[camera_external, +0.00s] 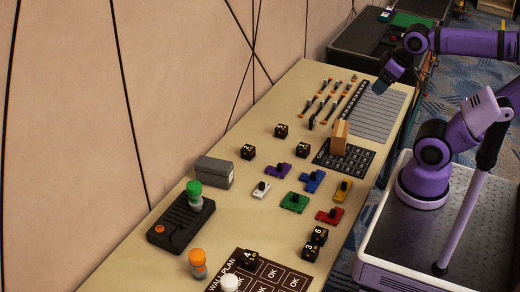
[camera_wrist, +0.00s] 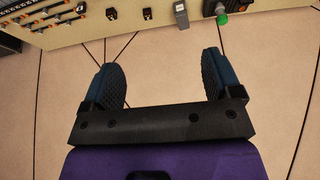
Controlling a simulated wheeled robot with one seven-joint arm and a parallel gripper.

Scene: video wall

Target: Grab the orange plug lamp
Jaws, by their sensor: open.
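The orange plug lamp (camera_external: 197,260) stands upright on the table at the near left, with an orange top and a grey lower part. It is beside the near end of a black socket panel (camera_external: 165,234), which holds a green lamp (camera_external: 194,192) and has a small orange button. My gripper (camera_external: 384,86) is far from the orange lamp, over the far right part of the table near a grey striped sheet. Its blue-padded fingers are wide apart and empty in the wrist view (camera_wrist: 163,70). The orange lamp cannot be made out clearly there.
The long beige table (camera_external: 262,110) runs along a panelled wall. Between my gripper and the lamp are a wooden block (camera_external: 340,138), coloured pieces, black numbered cubes and a grey box (camera_external: 214,172). A dark plan board (camera_external: 262,276) with a white lamp (camera_external: 230,283) lies near the orange lamp.

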